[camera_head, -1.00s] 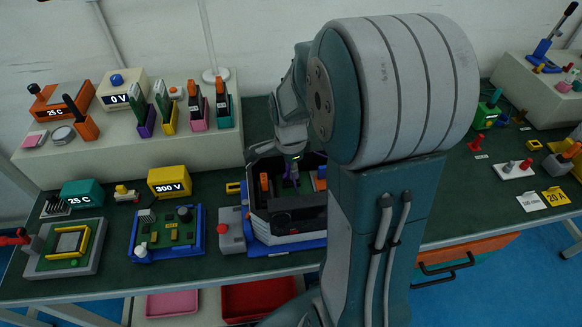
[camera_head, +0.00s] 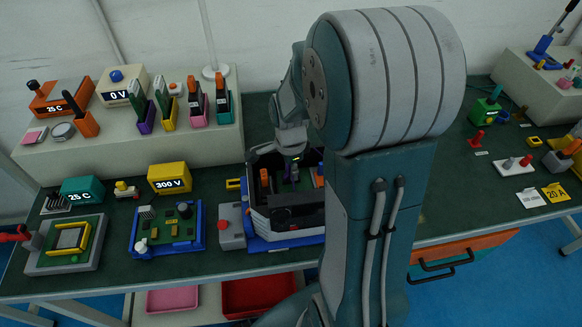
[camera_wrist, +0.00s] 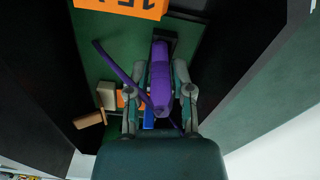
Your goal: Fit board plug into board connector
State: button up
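The board plug, a long purple block (camera_wrist: 160,82) with a purple cable looping off to the left, lies between the two fingers of my gripper (camera_wrist: 160,68) in the wrist view. The fingers sit close along both its sides and look shut on it. Its far end meets a black socket-like housing, the board connector (camera_wrist: 171,36), on a green board (camera_wrist: 115,62). How deep it sits in there is hidden. In the head view, my gripper (camera_head: 293,158) points down into a dark-walled fixture (camera_head: 298,217), with a bit of the purple plug (camera_head: 295,176) below it.
The fixture's dark walls rise close on both sides. An orange display (camera_wrist: 125,6) is at the top of the wrist view. A grey box with a red button (camera_head: 230,228) and a blue tray with a green board (camera_head: 168,232) stand to the left. A yellow 300 V box (camera_head: 168,178) is behind.

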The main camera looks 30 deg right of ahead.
jog(key=shift+o, duration=0.6)
notch_tip(320, 180, up, 12)
jog(key=shift+w+a+f, duration=0.1)
jog(key=shift+a, duration=0.05)
